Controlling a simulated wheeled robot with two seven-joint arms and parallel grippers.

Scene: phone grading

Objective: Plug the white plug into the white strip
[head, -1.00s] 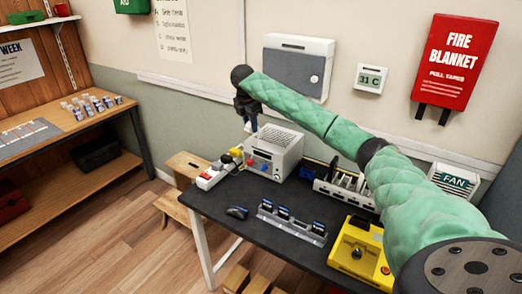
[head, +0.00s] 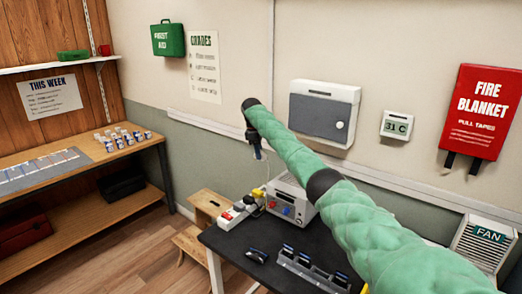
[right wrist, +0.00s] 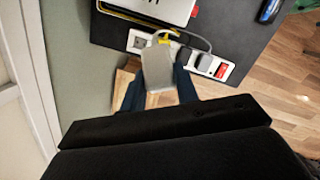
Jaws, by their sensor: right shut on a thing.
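The white strip (head: 226,223) lies at the left end of the dark table, with a red switch and a black plug on it. It also shows in the right wrist view (right wrist: 193,59). My right gripper (head: 258,153) is above the table's left end, apart from the strip. In the right wrist view its dark blue fingers (right wrist: 158,88) are shut on a pale block, the white plug (right wrist: 157,68). A grey cord arcs from near the plug towards the strip. The plug's front end is hard to see. My left gripper is out of view.
A grey-white box (head: 290,200) with red and blue knobs stands right of the strip. A yellow plug (head: 258,193) is between them. A dark mouse-like object (head: 257,256) and a grey rack (head: 310,270) lie nearer. A wooden stool (head: 205,205) stands beyond the table's left edge.

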